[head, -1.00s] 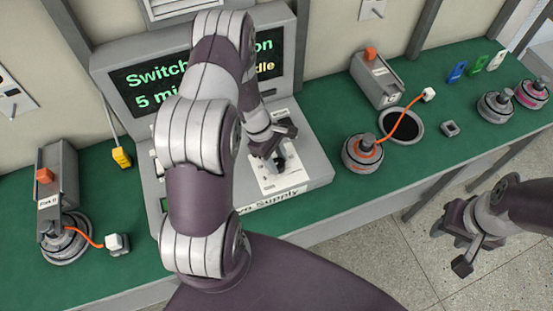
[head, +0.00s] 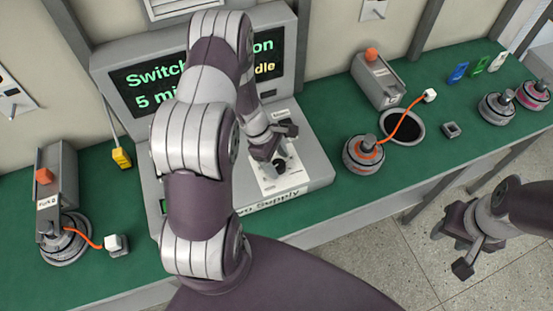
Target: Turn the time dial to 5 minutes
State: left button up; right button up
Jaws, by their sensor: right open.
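The power supply (head: 318,170) is a grey console on the green bench. Its screen (head: 133,85) reads "Switch...on", "5 mi..." and "...dle", partly covered by my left arm. The black time dial (head: 281,165) sits on a white panel (head: 295,182) on the console's sloped top. My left gripper (head: 272,158) points down at the dial, and its fingers partly hide it. I cannot tell whether the fingers touch the dial or how wide they are apart. My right gripper (head: 455,252) is open and empty over the floor, in front of the bench.
A hub motor with an orange ring (head: 363,155) and a grey fork (head: 378,80) stand right of the console. Another fork (head: 55,185) with a motor stands at the left. More motors (head: 497,107) and coloured tags (head: 458,71) are at the far right.

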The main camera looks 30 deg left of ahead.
pick_arm(q)
jog(key=v, duration=1.2)
jog(key=shift+r+b, duration=0.3)
jog(key=shift+r, duration=0.05)
jog(key=shift+a, duration=0.1)
